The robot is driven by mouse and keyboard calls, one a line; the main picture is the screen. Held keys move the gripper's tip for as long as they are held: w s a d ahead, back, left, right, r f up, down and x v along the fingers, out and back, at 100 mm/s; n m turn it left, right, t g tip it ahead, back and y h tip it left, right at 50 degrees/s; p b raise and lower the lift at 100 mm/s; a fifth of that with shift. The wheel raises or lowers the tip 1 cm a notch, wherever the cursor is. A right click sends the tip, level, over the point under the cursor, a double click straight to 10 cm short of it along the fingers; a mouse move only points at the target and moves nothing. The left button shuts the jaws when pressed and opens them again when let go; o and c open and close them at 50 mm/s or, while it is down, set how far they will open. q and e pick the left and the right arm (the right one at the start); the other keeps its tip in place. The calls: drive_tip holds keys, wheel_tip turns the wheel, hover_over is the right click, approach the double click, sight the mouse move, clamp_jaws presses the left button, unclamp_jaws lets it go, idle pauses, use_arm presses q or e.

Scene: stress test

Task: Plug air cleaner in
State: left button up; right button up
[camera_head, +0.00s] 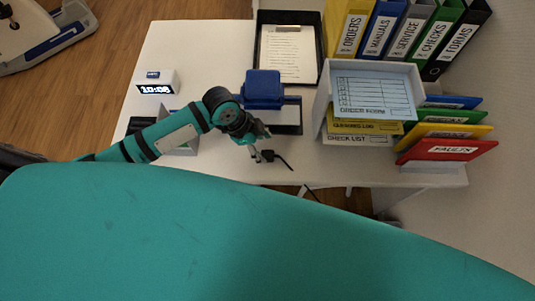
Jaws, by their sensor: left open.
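A small black plug-like end (269,156) with a short black cord (285,162) lies near the front edge of the white desk (190,60). My left gripper (259,147) is open, directly at this end; whether the fingers touch it I cannot tell. The cord runs toward the front edge, and a dark cable (311,192) shows below the desk. I cannot clearly identify an air cleaner or a socket. My right gripper is not in view.
A blue block-shaped device (264,87) stands right behind my left gripper. A digital clock (155,84) is at left, a clipboard (287,52) at the back. A tray of papers (322,100), binders (377,30) and coloured folders (445,149) fill the right side.

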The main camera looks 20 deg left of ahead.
sight(267, 154)
use_arm(q)
drive_tip(key=shift+d+f, duration=0.1)
drive_tip(key=shift+f, duration=0.35)
drive_tip(key=p+x, duration=0.1)
drive_tip(key=x, duration=0.3)
drive_tip(key=shift+f, duration=0.2)
drive_tip(key=shift+a, duration=0.2)
drive_tip(key=c, duration=1.2)
drive_tip(key=shift+o, duration=0.2)
drive_tip(key=shift+r, duration=0.15)
